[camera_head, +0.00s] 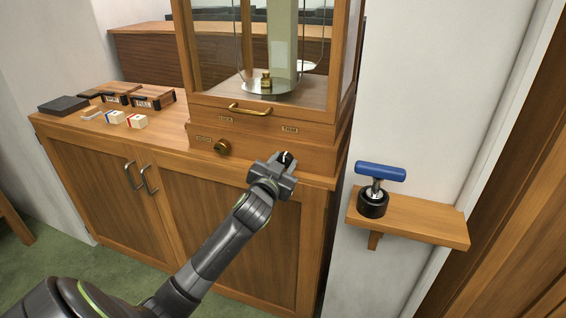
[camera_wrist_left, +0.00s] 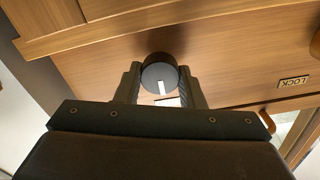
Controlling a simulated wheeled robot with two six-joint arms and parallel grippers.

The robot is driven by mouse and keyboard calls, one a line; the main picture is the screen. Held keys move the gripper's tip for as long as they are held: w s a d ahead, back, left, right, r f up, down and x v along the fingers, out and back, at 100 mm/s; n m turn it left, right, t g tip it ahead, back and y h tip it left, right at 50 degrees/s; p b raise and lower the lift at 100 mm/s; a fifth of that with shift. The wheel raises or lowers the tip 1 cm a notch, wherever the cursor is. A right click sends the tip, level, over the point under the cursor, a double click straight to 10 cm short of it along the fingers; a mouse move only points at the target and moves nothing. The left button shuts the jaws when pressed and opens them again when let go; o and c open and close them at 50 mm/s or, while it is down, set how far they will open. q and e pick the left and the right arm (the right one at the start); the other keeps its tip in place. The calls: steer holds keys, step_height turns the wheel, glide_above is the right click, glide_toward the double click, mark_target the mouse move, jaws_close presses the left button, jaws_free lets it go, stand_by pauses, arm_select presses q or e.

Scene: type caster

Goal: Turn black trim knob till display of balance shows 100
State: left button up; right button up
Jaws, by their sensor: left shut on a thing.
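The black trim knob (camera_wrist_left: 160,75) is on the wooden front of the balance base (camera_head: 262,148), with a white mark on its face pointing toward the gripper side of the left wrist view. My left gripper (camera_head: 283,163) is shut on the knob, one finger on each side of it; the wrist view also shows the two fingers (camera_wrist_left: 160,88). In the head view the gripper mostly hides the knob. The glass-fronted balance (camera_head: 270,60) holds a brass weight (camera_head: 266,79) on its pan (camera_head: 270,88). I see no readable display number. My right gripper is not in view.
Wooden boxes (camera_head: 152,98) and small labelled blocks (camera_head: 137,121) stand on the cabinet at left. A blue-handled tool (camera_head: 380,172) stands on a wall shelf (camera_head: 430,220) at right.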

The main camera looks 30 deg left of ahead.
arm_select(q)
steer(key=shift+r+m+p, duration=0.1)
steer(key=shift+m+p, duration=1.55)
steer(key=shift+m, duration=0.05)
steer(key=m+p, duration=0.3)
steer(key=m, duration=0.1)
steer(key=shift+m+p, duration=1.3)
steer(key=shift+m, duration=0.7)
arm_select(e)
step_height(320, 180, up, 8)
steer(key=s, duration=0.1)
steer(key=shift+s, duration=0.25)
arm_select(q)
steer(key=shift+f, duration=0.2)
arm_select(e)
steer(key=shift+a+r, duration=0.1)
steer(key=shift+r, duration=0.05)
arm_select(q)
steer(key=o, duration=1)
steer(key=b+v, duration=0.1)
steer(key=v, duration=1.6)
steer(key=shift+s, duration=0.25)
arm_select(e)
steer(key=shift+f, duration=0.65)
